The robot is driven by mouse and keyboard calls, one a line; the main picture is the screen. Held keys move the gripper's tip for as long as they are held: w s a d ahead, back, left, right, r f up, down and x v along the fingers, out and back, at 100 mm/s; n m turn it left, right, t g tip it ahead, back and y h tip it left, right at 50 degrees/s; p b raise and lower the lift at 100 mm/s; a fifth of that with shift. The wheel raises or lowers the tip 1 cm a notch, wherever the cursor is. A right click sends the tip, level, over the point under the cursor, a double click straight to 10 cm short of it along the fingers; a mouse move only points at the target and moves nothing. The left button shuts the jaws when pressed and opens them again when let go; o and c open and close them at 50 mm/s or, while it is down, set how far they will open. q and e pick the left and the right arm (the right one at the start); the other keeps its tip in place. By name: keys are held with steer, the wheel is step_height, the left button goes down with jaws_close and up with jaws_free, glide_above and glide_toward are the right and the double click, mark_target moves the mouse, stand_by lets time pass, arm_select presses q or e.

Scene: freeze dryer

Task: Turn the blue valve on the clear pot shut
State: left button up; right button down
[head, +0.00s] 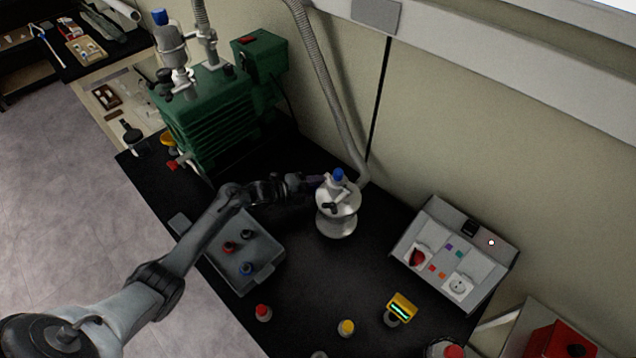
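The pot (338,225), pale and rounded with a flange around its middle, stands on the black bench at the centre. Its blue valve (338,174) sticks up from the top. My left gripper (317,182) reaches in from the left, its fingers close beside the blue valve at the pot's top. I cannot tell whether the fingers touch the valve or how far they are apart. My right gripper is not in view.
A grey tray (262,283) with several small capped items lies under my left arm. A green pump (215,110) stands behind. A control box (455,255) is at the right. Red- (263,312) and yellow-capped (346,327) items and a yellow gauge (401,307) stand near the front.

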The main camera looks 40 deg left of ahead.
arm_select(q)
steer(key=g+y+p, duration=0.1)
steer(key=g+p, duration=0.1)
steer(key=shift+a+r+n+g+p, duration=0.1)
steer(key=shift+n+g+p, duration=0.2)
steer(key=shift+n+p, duration=0.1)
steer(key=shift+s+f+n+g+p, duration=0.1)
steer(key=shift+f+n+g+p, duration=0.2)
steer(key=shift+g, duration=0.5)
steer(key=shift+f+g+y, duration=0.1)
steer(key=shift+g+y, duration=0.3)
steer(key=shift+g, duration=0.4)
steer(key=shift+s+f+n+g, duration=0.1)
steer(key=shift+n+g, duration=0.2)
steer(key=shift+g, duration=0.2)
steer(key=shift+s+f+g+y+b, duration=0.1)
steer(key=shift+f+g+y+b, duration=0.15)
steer(key=shift+g+b, duration=0.55)
steer(key=shift+s+f+n+g+b, duration=0.15)
steer(key=shift+n+g+b, duration=0.25)
steer(key=shift+g+b, duration=0.65)
steer(key=shift+s+g+b, duration=0.25)
steer(key=shift+g+b, duration=0.3)
steer(key=shift+b, duration=0.65)
